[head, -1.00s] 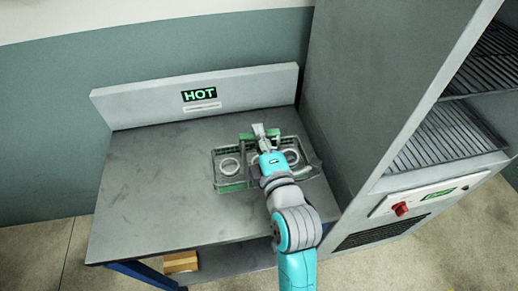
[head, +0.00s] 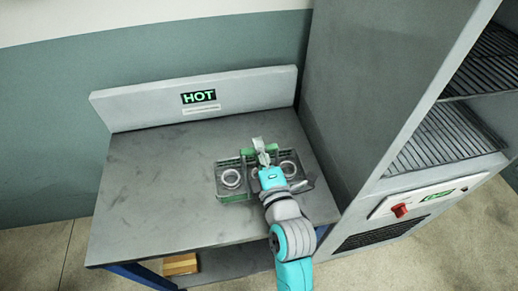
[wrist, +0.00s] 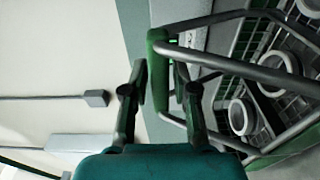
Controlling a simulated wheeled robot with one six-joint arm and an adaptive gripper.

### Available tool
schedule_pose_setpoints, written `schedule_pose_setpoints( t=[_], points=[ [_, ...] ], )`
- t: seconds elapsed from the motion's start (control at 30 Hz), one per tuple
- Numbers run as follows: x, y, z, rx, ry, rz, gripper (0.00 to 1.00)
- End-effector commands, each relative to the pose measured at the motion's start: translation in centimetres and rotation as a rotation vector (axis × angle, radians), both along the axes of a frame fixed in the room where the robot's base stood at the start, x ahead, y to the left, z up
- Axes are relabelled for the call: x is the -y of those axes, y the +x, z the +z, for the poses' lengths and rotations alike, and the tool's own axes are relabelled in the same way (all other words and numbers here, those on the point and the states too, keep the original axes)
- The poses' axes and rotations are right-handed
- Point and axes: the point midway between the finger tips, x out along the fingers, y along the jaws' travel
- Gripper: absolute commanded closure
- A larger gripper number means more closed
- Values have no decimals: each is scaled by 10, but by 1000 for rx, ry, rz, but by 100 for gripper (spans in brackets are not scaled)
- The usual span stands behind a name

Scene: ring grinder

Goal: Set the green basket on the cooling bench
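The green basket (head: 235,194) is a wire basket with green parts, holding several pale rings. In the head view it appears to rest on the right part of the grey bench (head: 150,190), below the HOT sign. In the wrist view the basket (wrist: 285,140) fills the right side.
The backboard carries a green-lit HOT sign (head: 198,96). A tall grey cabinet with wire racks (head: 445,140) and a red knob (head: 400,210) stands close to the bench's right side. The bench's left half is clear. A wooden block (head: 180,264) lies below the bench.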

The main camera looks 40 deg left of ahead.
Motion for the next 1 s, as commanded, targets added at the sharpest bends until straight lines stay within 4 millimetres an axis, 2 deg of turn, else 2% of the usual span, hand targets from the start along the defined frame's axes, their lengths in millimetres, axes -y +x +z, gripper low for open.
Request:
schedule_pose_setpoints(
  t=[0.37,0.47,1.0],
  points=[
    [0,0,3,2,1,0,60],
    [7,-5,2,-1,-1,-1,60],
    [81,-58,3,-1,0,-2,60]
  ],
)
